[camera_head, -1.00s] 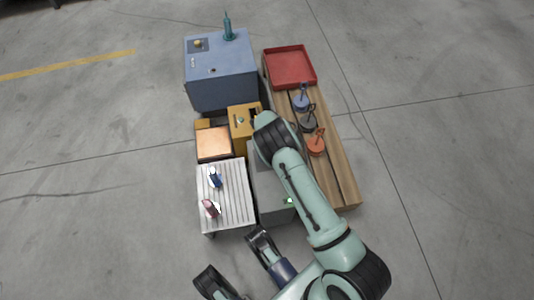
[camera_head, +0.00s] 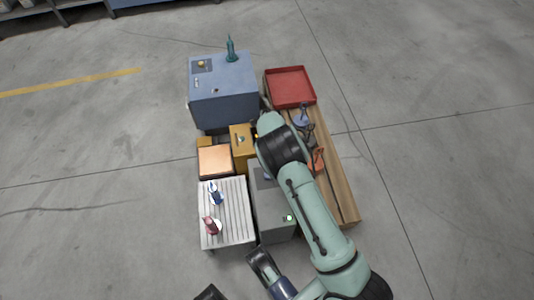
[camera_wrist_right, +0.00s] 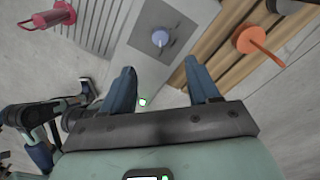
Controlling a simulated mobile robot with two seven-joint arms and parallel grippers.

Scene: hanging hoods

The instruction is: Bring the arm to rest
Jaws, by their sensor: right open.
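My right arm (camera_head: 315,215) reaches up from the lower right in the head view. Its gripper is hidden behind its own links there. In the right wrist view the right gripper (camera_wrist_right: 160,80) is open, its two blue fingers apart with nothing between them. Beyond the fingers, a small blue round piece (camera_wrist_right: 160,38) with a stem sits on the grey box (camera_wrist_right: 152,58). Part of what seems my left arm's end (camera_head: 262,262) shows at the bottom of the head view; its jaw state is unclear.
The grey box (camera_head: 275,222) stands between a slatted table (camera_head: 232,228) and a wooden bench (camera_head: 345,205). The bench bears a red tray (camera_head: 290,86) and hooked pieces, including an orange one (camera_wrist_right: 258,42). A blue cabinet (camera_head: 222,100) stands behind. Open floor lies on both sides.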

